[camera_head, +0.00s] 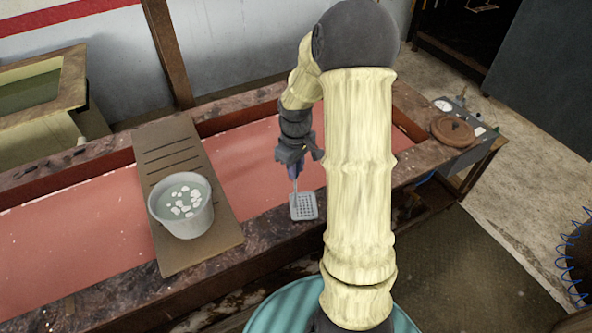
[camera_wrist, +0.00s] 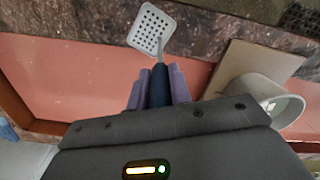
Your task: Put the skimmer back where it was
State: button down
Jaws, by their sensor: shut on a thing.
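The skimmer (camera_head: 304,206) has a light grey, square, perforated head and a dark blue handle. My gripper (camera_head: 291,163) is shut on the handle, with the head hanging below it near the front rim of the red-lined trough. In the wrist view my gripper (camera_wrist: 158,84) has its purple fingers on both sides of the dark handle, and the skimmer head (camera_wrist: 151,29) points away toward the dark stone rim. I cannot tell whether the head touches the rim. A slotted brown board (camera_head: 216,211) lies across the trough to the left. No rack or hook is clearly visible.
A grey bucket (camera_head: 181,206) with white pieces in liquid stands on the board. The trough's stone rim (camera_head: 270,222) runs along the front. A round brown lid (camera_head: 452,130) and a gauge box (camera_head: 470,150) are at the right end. My arm hides part of the trough.

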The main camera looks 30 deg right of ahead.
jog(key=shift+f, duration=0.95)
jog(key=shift+f, duration=0.15)
jog(key=c, duration=1.3)
grip_release()
notch_tip(320, 180, up, 12)
jog(key=shift+r+b, duration=0.2)
jog(key=shift+b, duration=0.8)
